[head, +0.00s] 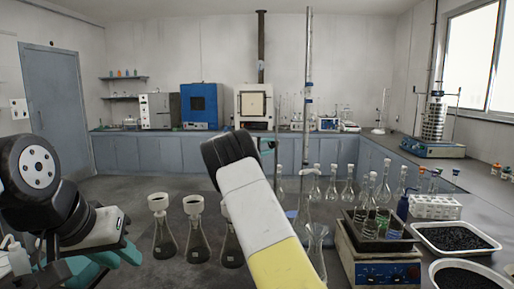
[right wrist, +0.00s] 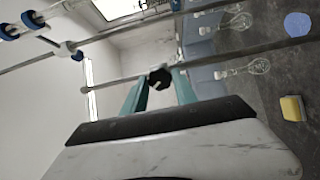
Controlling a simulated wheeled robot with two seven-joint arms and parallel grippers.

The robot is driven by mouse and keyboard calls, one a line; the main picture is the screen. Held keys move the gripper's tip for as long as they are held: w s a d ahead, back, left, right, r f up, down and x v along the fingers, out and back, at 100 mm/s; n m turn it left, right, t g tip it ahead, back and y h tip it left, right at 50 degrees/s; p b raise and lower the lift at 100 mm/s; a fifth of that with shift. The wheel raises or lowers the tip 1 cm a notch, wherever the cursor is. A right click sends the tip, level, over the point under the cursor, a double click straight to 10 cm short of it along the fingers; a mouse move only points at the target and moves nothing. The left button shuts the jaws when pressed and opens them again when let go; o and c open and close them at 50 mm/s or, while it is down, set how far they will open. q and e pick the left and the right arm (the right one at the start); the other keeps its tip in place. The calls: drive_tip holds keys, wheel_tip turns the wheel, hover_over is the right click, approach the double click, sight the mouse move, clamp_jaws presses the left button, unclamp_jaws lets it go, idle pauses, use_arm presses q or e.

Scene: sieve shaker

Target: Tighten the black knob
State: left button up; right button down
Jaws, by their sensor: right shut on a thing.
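The black knob (right wrist: 160,78) shows in the right wrist view, on a thin grey metal rod (right wrist: 225,62). My right gripper (right wrist: 159,88) has its two teal fingers on either side of the knob and is shut on it. I cannot make out the knob there. My left gripper (head: 108,258) is low at the left, teal, partly covered by its own arm; its opening cannot be told.
Several conical flasks with funnels (head: 164,238) stand left of my right arm. Black-filled trays (head: 455,238) are at the right edge. A sieve stack (head: 434,120) stands on the back-right bench.

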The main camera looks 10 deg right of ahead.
drive_tip(key=c, duration=1)
unclamp_jaws()
drive_tip(key=v, duration=0.7)
drive_tip(key=shift+s+a, duration=0.25)
drive_tip(key=shift+a, duration=0.05)
